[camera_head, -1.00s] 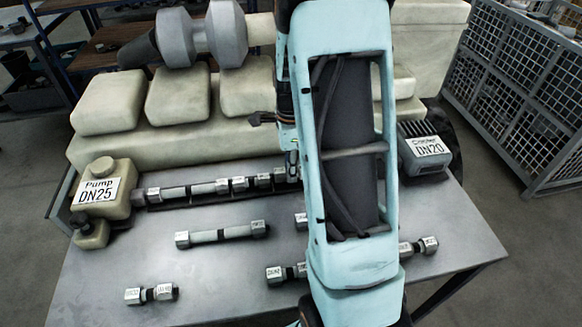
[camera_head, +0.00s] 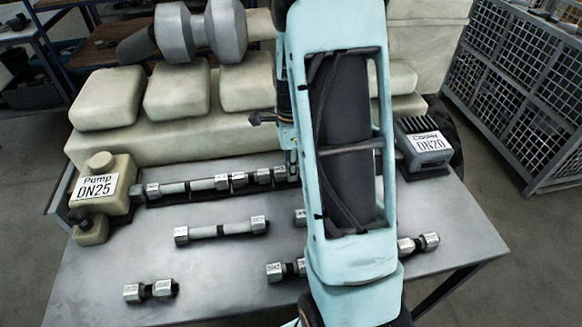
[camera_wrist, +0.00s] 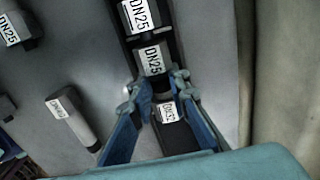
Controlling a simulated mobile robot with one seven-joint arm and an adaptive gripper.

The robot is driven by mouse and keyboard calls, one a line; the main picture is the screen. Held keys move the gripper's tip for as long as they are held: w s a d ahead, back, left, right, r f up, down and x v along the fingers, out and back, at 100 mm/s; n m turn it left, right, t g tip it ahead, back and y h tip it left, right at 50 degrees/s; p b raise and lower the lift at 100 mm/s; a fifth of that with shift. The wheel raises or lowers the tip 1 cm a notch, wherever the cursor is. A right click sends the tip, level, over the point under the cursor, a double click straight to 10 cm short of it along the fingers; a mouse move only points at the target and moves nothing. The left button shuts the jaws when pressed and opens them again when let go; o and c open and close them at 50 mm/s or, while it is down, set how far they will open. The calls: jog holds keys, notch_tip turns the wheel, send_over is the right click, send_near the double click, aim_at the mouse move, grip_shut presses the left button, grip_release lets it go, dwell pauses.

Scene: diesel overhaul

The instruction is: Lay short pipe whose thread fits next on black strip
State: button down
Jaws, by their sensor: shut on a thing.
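The black strip (camera_head: 190,200) runs along the table in front of the engine block, and it also shows in the wrist view (camera_wrist: 183,140). Pipe pieces lie on it in a row from the pump side, with a nut marked DN25 (camera_wrist: 137,15) at the near end in the wrist view. My gripper (camera_wrist: 157,86) is shut on a short pipe (camera_wrist: 153,62), with a DN25 nut at one end and a smaller nut (camera_wrist: 168,112), seemingly DN32, at the other. The held pipe is in line with the row, close to its end.
The pump marked DN25 (camera_head: 100,195) stands at the strip's left, the cooler marked DN20 (camera_head: 425,148) at the right. A longer pipe (camera_head: 222,231) and short pipes (camera_head: 150,291), (camera_head: 286,270), (camera_head: 418,244) lie on the front table. The engine block (camera_head: 180,140) rises behind.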

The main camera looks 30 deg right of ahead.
jog(key=c, duration=1.7)
grip_release()
jog(key=shift+c, duration=0.2)
notch_tip(320, 180, up, 12)
